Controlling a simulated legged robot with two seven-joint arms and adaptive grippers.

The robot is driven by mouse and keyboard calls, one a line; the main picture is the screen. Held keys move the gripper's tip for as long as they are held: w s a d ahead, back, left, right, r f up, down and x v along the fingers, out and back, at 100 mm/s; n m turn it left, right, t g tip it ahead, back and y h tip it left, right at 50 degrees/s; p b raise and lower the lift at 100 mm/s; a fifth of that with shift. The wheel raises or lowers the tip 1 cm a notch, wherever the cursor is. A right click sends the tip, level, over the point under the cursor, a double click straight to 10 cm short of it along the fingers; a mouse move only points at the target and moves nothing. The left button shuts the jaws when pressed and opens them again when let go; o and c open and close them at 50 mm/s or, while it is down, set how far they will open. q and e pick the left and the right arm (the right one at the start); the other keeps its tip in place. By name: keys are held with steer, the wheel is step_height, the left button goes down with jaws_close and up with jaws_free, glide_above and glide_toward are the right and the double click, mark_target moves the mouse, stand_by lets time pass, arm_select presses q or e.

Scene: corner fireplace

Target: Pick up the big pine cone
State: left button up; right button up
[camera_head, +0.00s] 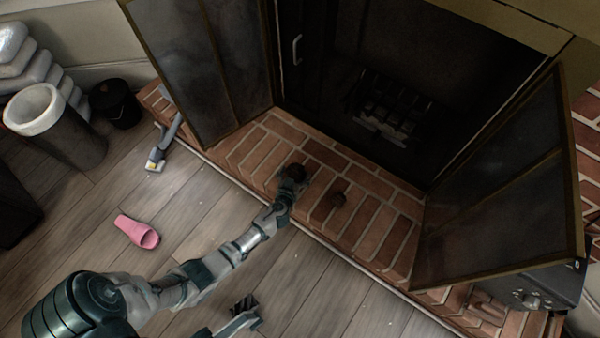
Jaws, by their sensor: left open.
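The big pine cone (296,171) is a dark brown lump on the brick hearth, in front of the fireplace opening. My left arm reaches up from the lower left, and its open gripper (292,183) is right at the cone. The gripper hides the cone's near side, and I cannot tell whether the fingers touch it.
Two glass fireplace doors (205,75) (500,190) stand open on either side of the hearth (375,232). A pink slipper-like object (137,232) and a grey tool (165,143) lie to the left. Bins (58,125) stand at the far left. The hearth between the doors is mostly clear.

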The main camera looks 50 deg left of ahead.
arm_select(q)
steer(key=shift+w+a+r, duration=0.1)
steer(key=shift+w, duration=0.15)
steer(key=c, duration=1.2)
steer(key=shift+c, duration=0.2)
